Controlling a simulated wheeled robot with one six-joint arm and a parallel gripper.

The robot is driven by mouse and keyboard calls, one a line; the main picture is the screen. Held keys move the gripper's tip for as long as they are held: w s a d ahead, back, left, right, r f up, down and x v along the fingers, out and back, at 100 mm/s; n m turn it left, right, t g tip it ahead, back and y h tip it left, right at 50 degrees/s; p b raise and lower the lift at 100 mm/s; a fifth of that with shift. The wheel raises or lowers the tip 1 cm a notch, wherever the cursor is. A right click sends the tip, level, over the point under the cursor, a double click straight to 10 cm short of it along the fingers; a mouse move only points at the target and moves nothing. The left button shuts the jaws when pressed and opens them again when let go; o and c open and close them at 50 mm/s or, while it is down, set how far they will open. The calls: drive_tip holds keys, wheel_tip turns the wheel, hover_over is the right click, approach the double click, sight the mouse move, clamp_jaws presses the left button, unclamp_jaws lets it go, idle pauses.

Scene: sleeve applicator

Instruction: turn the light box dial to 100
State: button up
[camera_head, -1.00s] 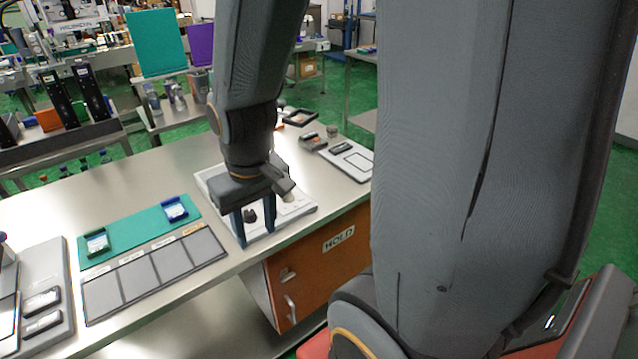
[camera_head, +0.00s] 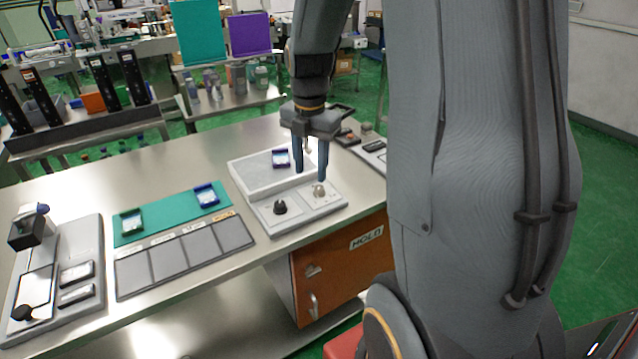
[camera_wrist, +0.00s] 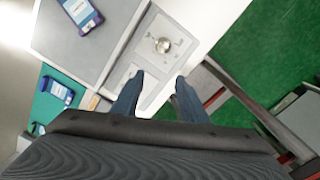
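The light box (camera_head: 262,182) is a pale grey unit with a raised plate and a lower control strip, in the middle of the bench. A black knob (camera_head: 280,207) stands on the strip's left part. A silver knob (camera_head: 319,191) with small marks around it stands on the right part; the wrist view shows it too (camera_wrist: 163,45). The marks are too small to read. My gripper (camera_head: 310,176) is open and empty above the strip, near the silver knob. In the wrist view its fingertips (camera_wrist: 160,78) are apart, with the silver knob beyond them.
A blue-framed item (camera_head: 281,158) lies on the raised plate. A green mat (camera_head: 165,214) with two framed items and a row of grey panels (camera_head: 186,256) lie to the left. A black tray (camera_head: 342,111) and small devices (camera_head: 372,146) stand behind and right.

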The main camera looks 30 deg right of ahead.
sight(319, 187)
drive_tip(key=d+n, duration=0.1)
drive_tip(key=n, duration=0.1)
drive_tip(key=w+d+n, duration=0.1)
drive_tip(key=n, duration=0.1)
drive_tip(key=w+d+n, duration=0.1)
drive_tip(key=n, duration=0.1)
drive_tip(key=shift+w+d+f, duration=0.15)
drive_tip(key=shift+d, duration=0.15)
drive_tip(key=shift+f+p, duration=0.75)
drive_tip(key=shift+f, duration=3.1)
drive_tip(key=shift+c, duration=0.4)
clamp_jaws()
